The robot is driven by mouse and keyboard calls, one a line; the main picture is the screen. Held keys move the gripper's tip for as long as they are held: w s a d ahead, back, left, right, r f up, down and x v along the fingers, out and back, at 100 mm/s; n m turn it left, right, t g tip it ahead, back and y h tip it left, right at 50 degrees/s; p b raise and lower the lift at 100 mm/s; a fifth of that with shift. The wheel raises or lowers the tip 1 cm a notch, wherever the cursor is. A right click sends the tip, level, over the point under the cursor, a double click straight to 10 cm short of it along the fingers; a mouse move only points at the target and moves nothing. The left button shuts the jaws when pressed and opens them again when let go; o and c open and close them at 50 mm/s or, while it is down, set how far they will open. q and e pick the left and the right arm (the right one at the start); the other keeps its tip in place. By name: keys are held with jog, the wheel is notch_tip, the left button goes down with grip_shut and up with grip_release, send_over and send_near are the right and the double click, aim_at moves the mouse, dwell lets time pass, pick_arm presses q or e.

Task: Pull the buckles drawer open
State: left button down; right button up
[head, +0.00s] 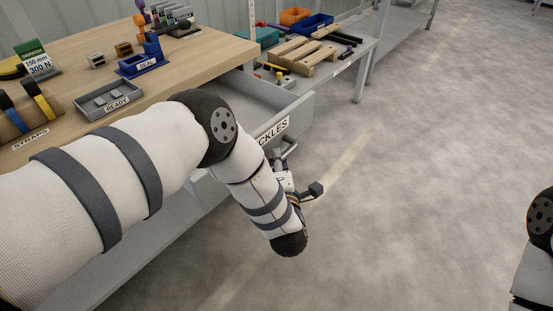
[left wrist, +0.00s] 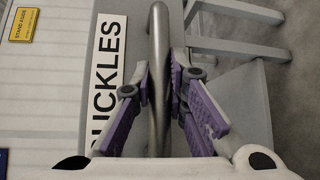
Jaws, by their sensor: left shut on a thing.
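The buckles drawer (head: 302,108) is under the workbench top and stands partly open; its pale, empty-looking inside shows in the head view. Its front carries a label reading BUCKLES (left wrist: 108,72), part of which my left arm hides in the head view. The grey bar handle (left wrist: 158,40) stands out from the drawer front. My left gripper (left wrist: 160,88), with purple-sided fingers, is shut on the handle, one finger on each side of the bar. In the head view my wrist hides most of this grip. My right gripper is out of view.
The wooden workbench (head: 75,75) holds a grey READY tray (head: 108,100), a blue SEAL stand (head: 143,64) and straps (head: 38,98). A side table beyond bears a wooden pallet (head: 300,57) and bins. The floor (head: 400,180) in front of the drawer is clear.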

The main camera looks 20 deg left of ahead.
pick_arm(q)
jog(key=c, duration=1.6)
grip_release()
jog(key=shift+o, duration=0.2)
jog(key=v, duration=1.2)
jog(key=s+a+f+m+g+h+p, duration=0.1)
jog(key=s+a+f+m+g+h, duration=0.2)
jog(key=s+f+m, duration=0.35)
jog(key=s+a+f+m+g+h+p, duration=0.1)
jog(key=s+f+m+g+h, duration=0.2)
jog(key=s+f+m+g, duration=0.35)
jog(key=s+a+r+m+g, duration=0.1)
jog(key=s+a+m+g, duration=0.1)
jog(key=s, duration=0.6)
jog(key=s+a+r+m+g, duration=0.1)
jog(key=s+a+m+g, duration=0.2)
jog(key=s+m, duration=0.2)
jog(key=s+a+r+m+g, duration=0.1)
jog(key=s+a+m+g, duration=0.1)
jog(key=s, duration=0.9)
jog(key=shift+s+a+r+m+g+p, duration=0.15)
jog(key=shift+s+a+m+g+p, duration=0.2)
jog(key=shift+m+g, duration=0.4)
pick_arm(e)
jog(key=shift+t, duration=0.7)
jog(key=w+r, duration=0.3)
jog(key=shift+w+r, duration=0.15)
